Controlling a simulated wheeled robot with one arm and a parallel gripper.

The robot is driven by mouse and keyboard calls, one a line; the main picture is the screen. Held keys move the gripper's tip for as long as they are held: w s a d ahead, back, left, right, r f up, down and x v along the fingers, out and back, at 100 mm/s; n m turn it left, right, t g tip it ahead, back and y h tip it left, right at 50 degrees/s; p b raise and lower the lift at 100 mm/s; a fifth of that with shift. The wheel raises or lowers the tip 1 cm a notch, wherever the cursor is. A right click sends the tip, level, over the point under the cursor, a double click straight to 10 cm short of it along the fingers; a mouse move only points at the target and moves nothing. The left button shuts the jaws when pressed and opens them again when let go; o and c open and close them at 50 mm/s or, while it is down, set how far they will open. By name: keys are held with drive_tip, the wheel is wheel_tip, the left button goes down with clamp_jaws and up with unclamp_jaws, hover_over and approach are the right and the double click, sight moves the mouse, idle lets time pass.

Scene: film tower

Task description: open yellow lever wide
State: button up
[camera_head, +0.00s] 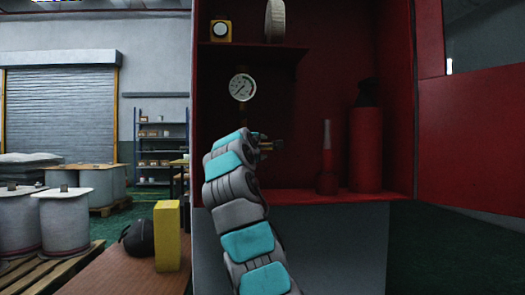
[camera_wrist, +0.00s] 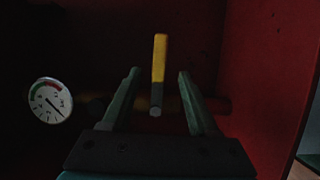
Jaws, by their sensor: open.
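The yellow lever (camera_wrist: 160,58) shows in the wrist view, standing upright with a grey lower end, in front of a dim horizontal pipe (camera_wrist: 218,104). My gripper (camera_wrist: 159,74) is open, with one finger on each side of the lever in the picture. Dark gaps show between lever and fingers; I cannot tell how deep the lever sits between them. In the head view my arm reaches into the red cabinet (camera_head: 401,95), below the round gauge (camera_head: 242,87), and hides the lever.
The gauge also shows left of my gripper in the wrist view (camera_wrist: 50,101). A red extinguisher (camera_head: 366,148) and a smaller red bottle (camera_head: 327,170) stand on the cabinet floor to the right. The cabinet door (camera_head: 485,140) stands open at right. A shelf (camera_head: 252,56) is above.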

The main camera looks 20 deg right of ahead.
drive_tip(key=p+x, duration=0.4)
drive_tip(key=x, duration=0.3)
drive_tip(key=shift+w+d+p, duration=0.25)
drive_tip(key=shift+w+p, duration=0.1)
drive_tip(key=shift+p, duration=0.05)
drive_tip(key=shift+c, duration=0.2)
clamp_jaws()
idle(1.0)
